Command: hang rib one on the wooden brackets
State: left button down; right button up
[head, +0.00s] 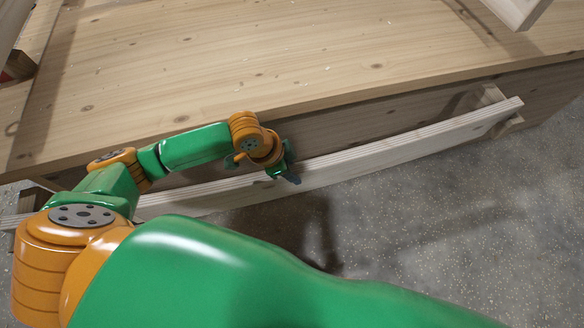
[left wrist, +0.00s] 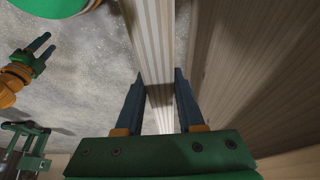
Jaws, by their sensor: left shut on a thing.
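Rib one, a long pale board with a layered ply edge (head: 400,150), runs along the front side of the wooden bench. Its right end lies at a wooden bracket (head: 488,96), whose parts show above and below the board. Whether the board rests on it cannot be told. The left end passes behind my arm, near another wooden piece (head: 30,187). My left gripper (head: 290,176) is shut on the rib near its middle. The left wrist view shows the rib (left wrist: 158,95) between the two dark fingers. My right gripper (left wrist: 42,46) shows there too, empty with its fingers apart.
The bench top (head: 250,60) is broad and mostly bare. Wooden framing (head: 38,40) stands at its left, and a pale beam end (head: 517,10) hangs in at the upper right. Speckled grey floor (head: 440,220) lies open before the bench.

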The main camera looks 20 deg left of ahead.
pick_arm(q)
jog(key=shift+c, duration=2.2)
grip_release()
jog(key=p+v, duration=0.2)
jog(key=v, duration=0.5)
jog(key=shift+s+p, duration=0.15)
jog(key=shift+p, duration=0.15)
